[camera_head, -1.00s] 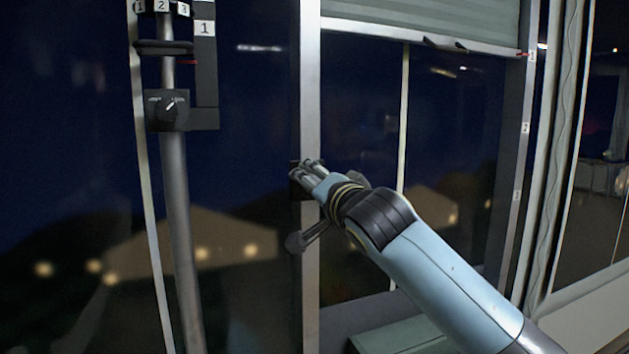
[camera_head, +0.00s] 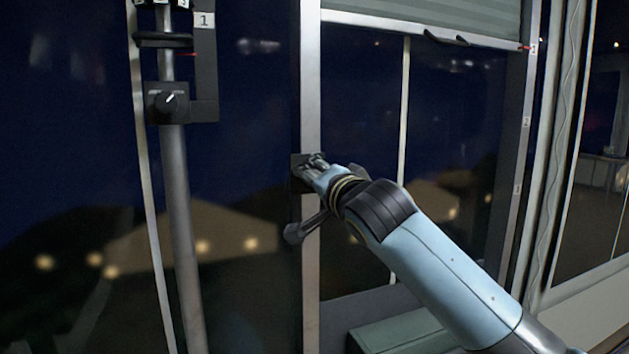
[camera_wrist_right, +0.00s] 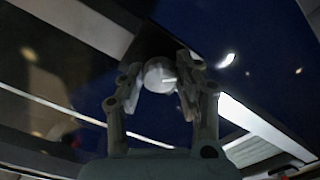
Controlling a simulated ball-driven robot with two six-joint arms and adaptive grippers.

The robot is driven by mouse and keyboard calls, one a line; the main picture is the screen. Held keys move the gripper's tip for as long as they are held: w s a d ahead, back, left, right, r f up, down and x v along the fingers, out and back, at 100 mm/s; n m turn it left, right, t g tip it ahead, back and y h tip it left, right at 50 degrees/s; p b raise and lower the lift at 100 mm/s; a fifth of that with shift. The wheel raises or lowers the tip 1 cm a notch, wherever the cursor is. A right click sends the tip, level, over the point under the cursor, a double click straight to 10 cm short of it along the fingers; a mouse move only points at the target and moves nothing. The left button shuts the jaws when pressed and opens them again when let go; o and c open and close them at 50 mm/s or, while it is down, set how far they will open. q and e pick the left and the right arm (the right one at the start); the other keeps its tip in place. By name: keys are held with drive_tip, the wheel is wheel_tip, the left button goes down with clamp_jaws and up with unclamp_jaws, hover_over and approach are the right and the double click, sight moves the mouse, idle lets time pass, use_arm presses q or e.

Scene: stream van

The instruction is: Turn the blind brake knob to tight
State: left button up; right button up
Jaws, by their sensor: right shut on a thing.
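A small black plate (camera_head: 297,186) sits on the grey window post, behind my right gripper. My right gripper (camera_head: 311,162) is at this plate and is shut on a round pale knob. The knob (camera_wrist_right: 160,75) shows between the two fingers in the right wrist view, with a dark plate behind it. I take it for the blind brake knob. The fingers hide most of it in the head view, and I cannot read its pointer or any marks. My left gripper is not in view.
The blind (camera_head: 430,12) is partly lowered at the top. A black dial (camera_head: 169,102) with a white pointer is on a pole at the left. A pale green box (camera_head: 400,330) lies below.

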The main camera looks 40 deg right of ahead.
drive_tip(key=m+b, duration=0.3)
drive_tip(key=shift+f, duration=0.2)
drive_tip(key=m+b, duration=0.5)
drive_tip(key=m, duration=0.5)
drive_tip(key=shift+m+b, duration=0.95)
drive_tip(key=shift+m, duration=1.25)
drive_tip(key=o, duration=0.9)
drive_tip(key=shift+c, duration=0.2)
drive_tip(key=shift+o, duration=1.4)
drive_tip(key=shift+r, duration=0.15)
drive_tip(key=v, duration=0.7)
drive_tip(key=shift+s, duration=0.3)
